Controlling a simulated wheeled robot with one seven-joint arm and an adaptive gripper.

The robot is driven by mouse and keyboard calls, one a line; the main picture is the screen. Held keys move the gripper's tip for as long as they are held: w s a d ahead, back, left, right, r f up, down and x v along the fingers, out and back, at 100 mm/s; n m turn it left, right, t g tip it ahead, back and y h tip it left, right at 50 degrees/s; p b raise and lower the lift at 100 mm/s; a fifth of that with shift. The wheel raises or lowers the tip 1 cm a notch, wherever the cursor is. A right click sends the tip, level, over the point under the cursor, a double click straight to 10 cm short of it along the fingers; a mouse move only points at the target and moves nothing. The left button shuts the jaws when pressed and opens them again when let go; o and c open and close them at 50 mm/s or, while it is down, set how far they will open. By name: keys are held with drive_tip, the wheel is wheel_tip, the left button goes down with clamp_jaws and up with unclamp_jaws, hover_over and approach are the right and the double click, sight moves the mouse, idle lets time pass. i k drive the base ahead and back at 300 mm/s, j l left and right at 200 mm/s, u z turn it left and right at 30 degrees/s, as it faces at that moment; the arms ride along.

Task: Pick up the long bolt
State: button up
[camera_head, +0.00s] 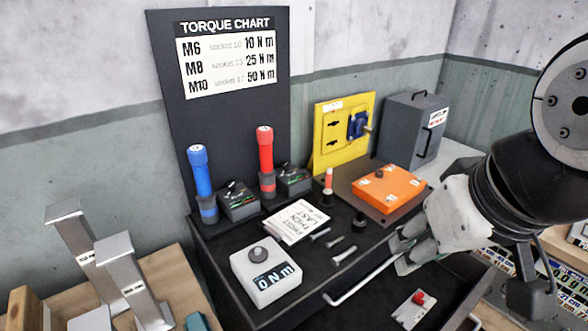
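Three silver bolts lie on the black bench surface in the middle of the head view. One longer bolt (345,256) is nearest the front, and another of similar length (319,234) lies further back. A shorter bolt (336,241) lies between them. I cannot tell for sure which of the two is the long bolt. My gripper (398,254) is to the right of the bolts, pointing left, and touches none of them. Its fingertips look apart, with no bolt seen between them.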

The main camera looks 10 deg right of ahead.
sight(328, 245)
drive_tip(key=k, duration=0.65)
drive_tip(key=i+j+z, duration=0.2)
drive_tip(key=i+z, duration=0.15)
drive_tip(key=i+j+z, duration=0.35)
drive_tip(key=i, duration=0.2)
